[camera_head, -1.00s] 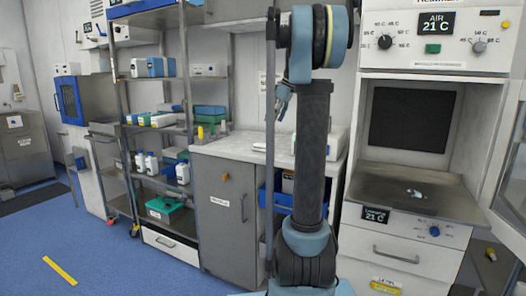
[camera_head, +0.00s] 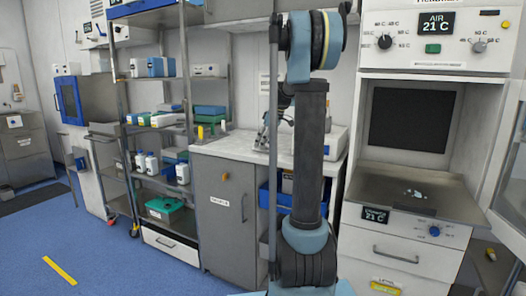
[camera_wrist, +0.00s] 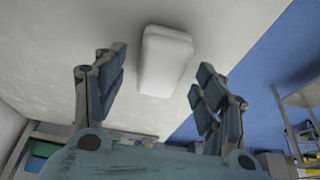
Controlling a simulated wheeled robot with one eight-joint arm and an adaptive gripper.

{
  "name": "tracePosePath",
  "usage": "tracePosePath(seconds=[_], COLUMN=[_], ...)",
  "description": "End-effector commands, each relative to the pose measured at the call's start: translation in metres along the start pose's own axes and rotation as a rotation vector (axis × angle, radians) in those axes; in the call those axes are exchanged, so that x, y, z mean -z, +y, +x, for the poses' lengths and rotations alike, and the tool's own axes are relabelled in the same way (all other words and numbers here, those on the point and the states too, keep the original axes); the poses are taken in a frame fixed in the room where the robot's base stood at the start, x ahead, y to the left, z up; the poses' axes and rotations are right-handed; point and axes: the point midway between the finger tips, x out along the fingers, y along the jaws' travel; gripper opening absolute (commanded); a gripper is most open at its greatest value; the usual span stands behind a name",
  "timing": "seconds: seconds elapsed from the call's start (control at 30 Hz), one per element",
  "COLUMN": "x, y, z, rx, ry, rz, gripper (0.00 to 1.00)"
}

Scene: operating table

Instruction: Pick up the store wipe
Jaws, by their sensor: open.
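A white, rounded, block-shaped pack (camera_wrist: 166,58), which looks like the store wipe, lies on a pale surface in the wrist view. My gripper (camera_wrist: 160,76) is open, with one blue-grey finger on each side of the pack in the picture. The fingers appear apart from it, and the remaining distance is hard to judge. In the head view my gripper (camera_head: 266,135) points down just over the white countertop (camera_head: 228,147). I cannot make out the pack there; my arm covers part of the counter.
A white device (camera_head: 335,142) stands on the counter right of my arm. A shelf rack with boxes and bottles (camera_head: 183,173) stands at the left. A warming cabinet (camera_head: 410,118) with an open door is at the right.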

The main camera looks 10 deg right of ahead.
Motion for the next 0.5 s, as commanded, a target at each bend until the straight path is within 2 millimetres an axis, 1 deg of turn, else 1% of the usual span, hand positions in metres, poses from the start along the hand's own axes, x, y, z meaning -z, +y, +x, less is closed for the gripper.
tracePosePath(seconds=[0.03, 0.13, 0.37, 0.47, 0.5], x=[0.0, -0.0001, -0.0002, -0.0002, -0.0002], y=[0.0001, 0.0003, 0.0002, 0.0002, 0.0002], z=[0.0054, 0.0106, 0.0118, 0.0117, 0.0117], rx=[0.0, 0.0, 0.0, 0.0, 0.0], ry=[0.0, 0.0, 0.0, 0.0, 0.0], rz=[-0.001, 0.0, 0.0, 0.0, 0.0], gripper=[0.65, 0.65, 0.65, 0.45, 0.36])
